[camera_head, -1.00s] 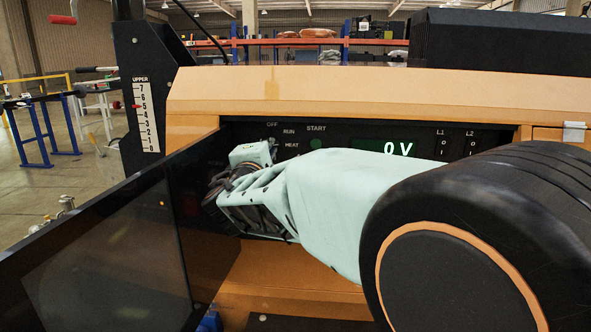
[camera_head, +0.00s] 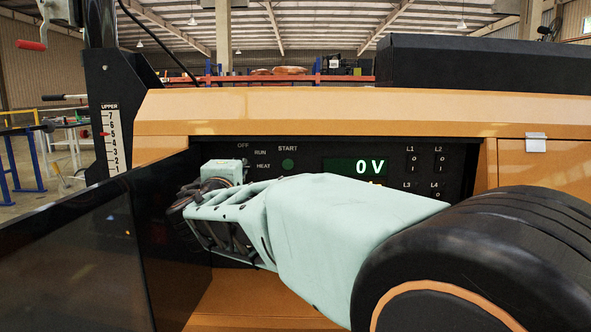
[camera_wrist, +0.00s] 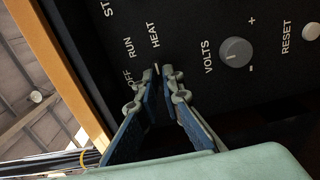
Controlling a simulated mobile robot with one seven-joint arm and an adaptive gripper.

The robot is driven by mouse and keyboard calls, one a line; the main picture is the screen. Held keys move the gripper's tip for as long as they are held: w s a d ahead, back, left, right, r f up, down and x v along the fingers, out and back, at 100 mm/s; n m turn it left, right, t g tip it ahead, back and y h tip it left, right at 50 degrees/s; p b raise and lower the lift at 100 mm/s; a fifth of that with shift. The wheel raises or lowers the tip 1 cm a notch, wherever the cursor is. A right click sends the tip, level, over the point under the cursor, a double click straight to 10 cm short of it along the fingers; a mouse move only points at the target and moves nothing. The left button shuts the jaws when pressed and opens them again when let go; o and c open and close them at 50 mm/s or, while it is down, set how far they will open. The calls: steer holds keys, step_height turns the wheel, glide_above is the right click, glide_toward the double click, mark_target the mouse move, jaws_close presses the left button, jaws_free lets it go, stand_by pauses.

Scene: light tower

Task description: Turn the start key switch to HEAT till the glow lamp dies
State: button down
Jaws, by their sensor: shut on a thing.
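In the wrist view, my gripper (camera_wrist: 163,82) is closed at the panel, its fingertips on either side of the start key switch (camera_wrist: 157,69). Little of the switch shows; a small light mark on it appears to face the HEAT label (camera_wrist: 154,35). The OFF and RUN labels lie to the left. In the head view, my wrist and arm hide the switch and my fingertips.
The display (camera_head: 356,167) reads 0 V. A green START button (camera_head: 288,163) is right of the HEAT label. The VOLTS knob (camera_wrist: 236,52) and RESET button (camera_wrist: 311,31) are right of my fingers. An open dark panel door (camera_head: 90,245) stands close on the left.

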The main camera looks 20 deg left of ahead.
steer(key=c, duration=2.1)
jaws_free()
steer(key=shift+s, duration=0.1)
steer(key=v, duration=1.2)
steer(key=shift+r, duration=0.1)
